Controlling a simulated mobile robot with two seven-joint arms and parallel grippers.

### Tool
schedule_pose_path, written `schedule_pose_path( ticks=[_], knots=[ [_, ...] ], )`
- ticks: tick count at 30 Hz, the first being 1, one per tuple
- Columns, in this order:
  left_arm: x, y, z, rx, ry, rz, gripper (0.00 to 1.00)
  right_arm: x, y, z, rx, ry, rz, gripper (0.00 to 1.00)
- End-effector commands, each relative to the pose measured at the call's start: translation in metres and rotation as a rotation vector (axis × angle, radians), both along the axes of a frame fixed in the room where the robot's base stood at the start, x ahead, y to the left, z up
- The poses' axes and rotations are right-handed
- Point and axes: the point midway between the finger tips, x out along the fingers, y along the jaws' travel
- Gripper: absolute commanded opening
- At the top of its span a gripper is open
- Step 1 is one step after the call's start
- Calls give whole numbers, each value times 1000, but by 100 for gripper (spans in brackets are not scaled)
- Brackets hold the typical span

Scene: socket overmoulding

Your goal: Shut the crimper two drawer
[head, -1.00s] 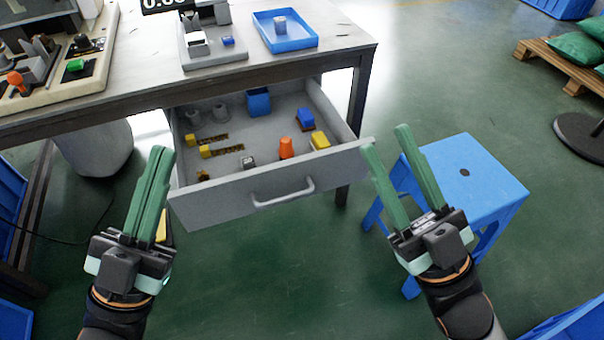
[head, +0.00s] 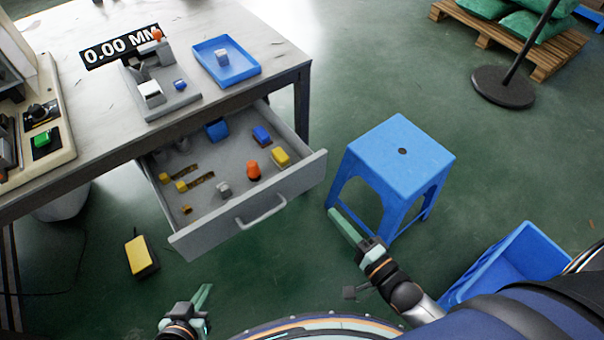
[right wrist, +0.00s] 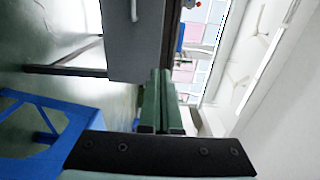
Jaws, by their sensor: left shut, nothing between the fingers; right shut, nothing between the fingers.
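The crimper two drawer (head: 287,197) is pulled out from under the workbench in the head view. It holds an orange part (head: 253,170), yellow and blue blocks and several small parts. Its front panel with the bar handle (head: 262,212) faces me. My left gripper (head: 205,292) is shut and empty, low in the picture and apart from the drawer. My right gripper (head: 335,214) is shut and empty, right of the drawer front and near the stool, not touching the drawer. In the right wrist view the shut fingers (right wrist: 161,75) point towards a grey panel (right wrist: 145,40), likely the drawer front.
A blue stool (head: 400,150) stands right of the drawer. A blue crate (head: 515,262) is at the lower right. A yellow and black item (head: 141,257) lies on the floor at left. The workbench (head: 245,50) carries a blue tray (head: 226,62) and a measuring fixture (head: 160,90).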

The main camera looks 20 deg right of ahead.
Motion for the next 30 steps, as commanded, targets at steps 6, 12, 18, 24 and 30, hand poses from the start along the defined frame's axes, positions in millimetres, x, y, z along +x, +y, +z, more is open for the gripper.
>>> schedule_pose_path(
  ticks=[6,12,18,24,30],
  knots=[
    [0,1,-4,1,-3,1,0,41,13,1,0,-7,0,0],
    [0,2,-8,2,-6,1,0,82,27,0,-2,-6,0,0],
    [0,2,-11,2,-8,2,0,111,37,0,-3,-5,1,0],
    [1,2,-11,2,-10,3,0,123,41,0,-3,-3,1,0],
    [1,3,-11,3,-9,3,0,124,41,0,-3,-2,1,0]
  ],
)
